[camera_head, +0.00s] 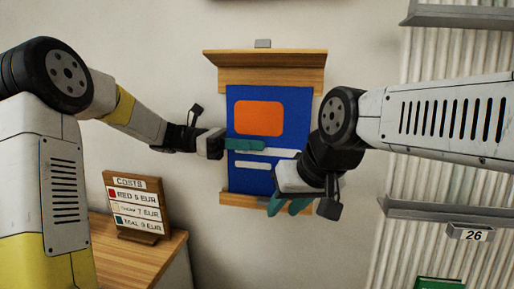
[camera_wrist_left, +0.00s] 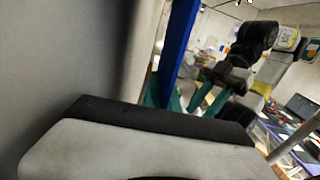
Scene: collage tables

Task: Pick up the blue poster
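The blue poster (camera_head: 270,172), with an orange patch and white bars, stands upright in a wooden wall holder (camera_head: 265,75). In the left wrist view the poster (camera_wrist_left: 178,40) shows edge-on as a blue strip. My left gripper (camera_head: 245,145) is at its left edge, one teal finger across its front. In the left wrist view teal fingers (camera_wrist_left: 164,95) lie close on both sides of the strip, so it looks shut on the poster. My right gripper (camera_head: 288,205) is in front of the lower right corner, its fingers apart and empty; it hides part of the poster.
A costs sign (camera_head: 138,205) stands on a wooden table (camera_head: 165,262) at the lower left. Grey shelves (camera_head: 440,210) with a number 26 tag (camera_head: 470,233) are at the right. A green item (camera_head: 440,283) is at the bottom right.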

